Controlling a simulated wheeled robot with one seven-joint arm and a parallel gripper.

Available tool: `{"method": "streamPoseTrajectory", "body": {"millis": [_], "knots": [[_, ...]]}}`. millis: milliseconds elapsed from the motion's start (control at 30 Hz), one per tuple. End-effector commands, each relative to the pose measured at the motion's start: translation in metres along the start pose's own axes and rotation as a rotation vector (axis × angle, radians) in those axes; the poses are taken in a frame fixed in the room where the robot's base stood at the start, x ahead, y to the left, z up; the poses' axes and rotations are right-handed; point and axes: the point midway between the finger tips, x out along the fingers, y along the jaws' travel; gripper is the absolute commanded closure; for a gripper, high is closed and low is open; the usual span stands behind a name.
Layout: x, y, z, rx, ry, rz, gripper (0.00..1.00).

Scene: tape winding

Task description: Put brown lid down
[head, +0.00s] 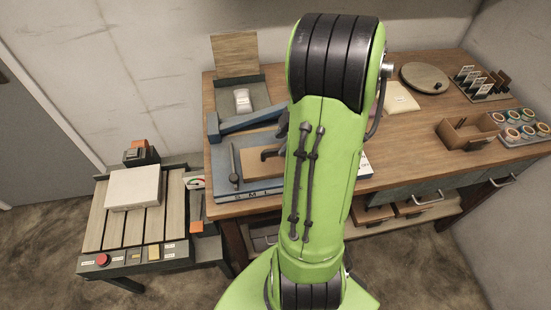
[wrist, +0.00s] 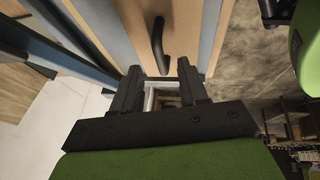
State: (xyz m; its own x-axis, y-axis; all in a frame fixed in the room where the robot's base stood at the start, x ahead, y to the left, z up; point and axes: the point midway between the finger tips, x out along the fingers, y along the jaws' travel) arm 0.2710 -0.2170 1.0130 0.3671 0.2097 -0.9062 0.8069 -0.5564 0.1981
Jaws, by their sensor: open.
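A brown wooden panel (head: 235,55) stands upright at the back of a dark grey open case (head: 255,98) on the workbench; it looks like the raised brown lid. A white object (head: 242,99) lies in the case. In the wrist view a brown panel (wrist: 110,25) with a dark curved handle (wrist: 159,42) lies beyond my fingertips, edged by blue-grey strips; I cannot tell whether it is the same panel.
A blue bar (head: 248,122) and a blue board (head: 228,188) lie in front of the case. A side table (head: 95,229) with a white box (head: 132,188) stands at left. A round board (head: 425,77), a wooden holder (head: 466,136) and a tray of rolls (head: 518,130) sit at right.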

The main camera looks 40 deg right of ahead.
Motion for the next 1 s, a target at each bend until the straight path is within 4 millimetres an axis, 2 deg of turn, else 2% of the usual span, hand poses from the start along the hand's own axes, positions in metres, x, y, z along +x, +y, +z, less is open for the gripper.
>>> {"method": "streamPoseTrajectory", "body": {"millis": [33, 167, 400, 467, 700, 1000], "knots": [[0.013, -0.002, 0.0, 0.001, 0.003, -0.008, 0.57], [0.034, -0.002, 0.0, 0.001, 0.003, -0.004, 0.57], [0.038, -0.002, 0.0, 0.0, 0.002, -0.001, 0.57], [0.038, -0.002, 0.0, 0.001, 0.002, -0.001, 0.63], [0.037, -0.002, 0.0, 0.001, 0.002, -0.001, 1.0], [0.037, -0.002, 0.0, 0.001, 0.003, 0.0, 1.0]]}}
